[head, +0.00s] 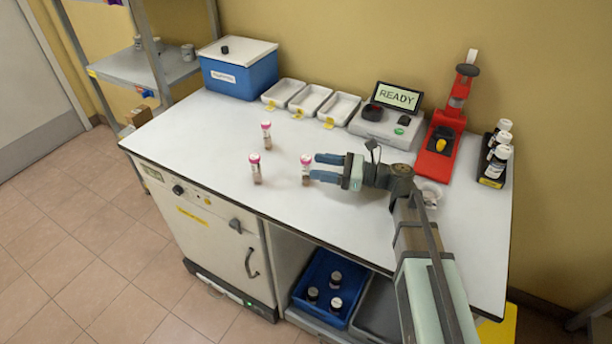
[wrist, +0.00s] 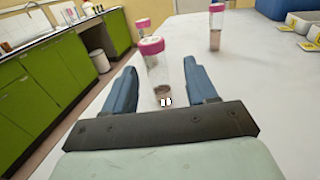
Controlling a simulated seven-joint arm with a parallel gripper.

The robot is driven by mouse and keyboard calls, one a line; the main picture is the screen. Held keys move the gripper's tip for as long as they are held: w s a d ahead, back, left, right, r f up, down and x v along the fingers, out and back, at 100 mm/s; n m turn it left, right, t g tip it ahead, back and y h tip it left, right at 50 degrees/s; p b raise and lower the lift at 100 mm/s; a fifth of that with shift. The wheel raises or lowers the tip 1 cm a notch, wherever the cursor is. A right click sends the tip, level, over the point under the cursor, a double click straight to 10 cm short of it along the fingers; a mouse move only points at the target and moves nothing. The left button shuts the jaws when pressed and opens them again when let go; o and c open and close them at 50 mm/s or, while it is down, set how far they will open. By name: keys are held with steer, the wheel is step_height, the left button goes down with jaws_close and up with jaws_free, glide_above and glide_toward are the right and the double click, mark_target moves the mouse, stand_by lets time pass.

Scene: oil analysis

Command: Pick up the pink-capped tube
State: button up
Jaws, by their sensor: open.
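Three clear tubes with pink caps and dark contents stand upright on the white bench. The nearest tube (head: 305,179) is at my fingertips; in the wrist view this tube (wrist: 158,72) shows in the gap between the fingers. My gripper (head: 317,167) is open, held low and level, with its blue fingers pointing left in the head view. I see no finger closed on the tube; how deep it sits between them is hard to tell. A second tube (head: 256,171) stands to the left, and a third tube (head: 266,136) stands farther back.
White trays (head: 310,101) with yellow tags and a blue box (head: 238,77) line the back. A device reading READY (head: 385,126), a red stand (head: 440,142) and dark bottles (head: 494,165) stand at the right. The bench's left side is clear.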

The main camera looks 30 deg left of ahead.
mark_target(306, 165)
steer(key=shift+s+x, duration=0.15)
steer(key=shift+x, duration=1)
steer(key=shift+s+x, duration=0.1)
steer(key=shift+x, duration=1)
steer(key=shift+d+r, duration=0.1)
steer(key=shift+r, duration=0.1)
steer(key=shift+c, duration=0.3)
steer(key=c, duration=0.9)
steer(key=shift+c, duration=0.2)
steer(key=shift+r, duration=5)
